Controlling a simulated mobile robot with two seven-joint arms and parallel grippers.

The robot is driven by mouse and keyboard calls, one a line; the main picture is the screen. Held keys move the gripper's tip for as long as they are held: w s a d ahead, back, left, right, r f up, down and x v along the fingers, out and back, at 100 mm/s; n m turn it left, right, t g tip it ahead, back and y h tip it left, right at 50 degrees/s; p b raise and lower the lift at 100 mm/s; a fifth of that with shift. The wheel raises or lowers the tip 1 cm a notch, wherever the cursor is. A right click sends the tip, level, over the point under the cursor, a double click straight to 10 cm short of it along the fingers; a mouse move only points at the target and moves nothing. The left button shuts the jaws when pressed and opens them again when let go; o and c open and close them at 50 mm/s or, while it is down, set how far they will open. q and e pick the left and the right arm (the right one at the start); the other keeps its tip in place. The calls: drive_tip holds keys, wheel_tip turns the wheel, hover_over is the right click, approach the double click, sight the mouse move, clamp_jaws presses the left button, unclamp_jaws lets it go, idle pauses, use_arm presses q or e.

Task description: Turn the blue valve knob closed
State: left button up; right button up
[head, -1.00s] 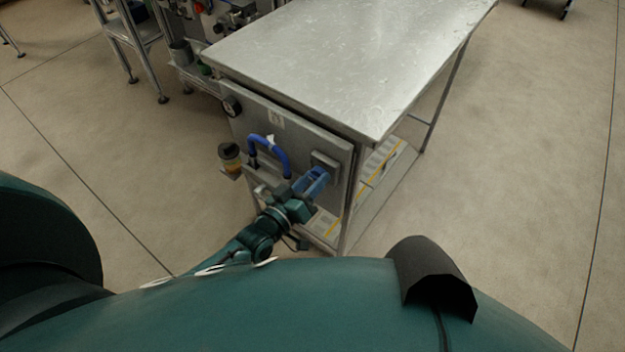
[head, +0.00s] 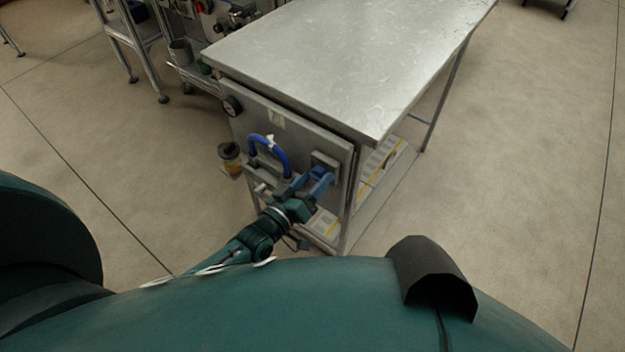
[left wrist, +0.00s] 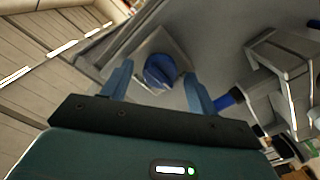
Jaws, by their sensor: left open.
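The blue valve knob (left wrist: 160,71) is round and sits on a grey square plate (left wrist: 146,60) on the side panel under the metal table. In the left wrist view it lies between the two blue fingers of my left gripper (left wrist: 158,80), with gaps showing on both sides. In the head view my left gripper (head: 308,181) is open in front of the knob's mount (head: 325,163), and its fingers mostly hide the knob (head: 319,172). My right gripper is not in view.
A blue hose (head: 268,145) loops on the panel left of the gripper. A gauge (head: 231,106) and a jar with amber contents (head: 230,157) are further left. The metal tabletop (head: 345,55) overhangs above. Floor to the right is clear.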

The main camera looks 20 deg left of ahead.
use_arm(q)
drive_tip(key=v, duration=1.3)
drive_tip(key=shift+p, duration=0.4)
drive_tip(key=shift+s, duration=0.1)
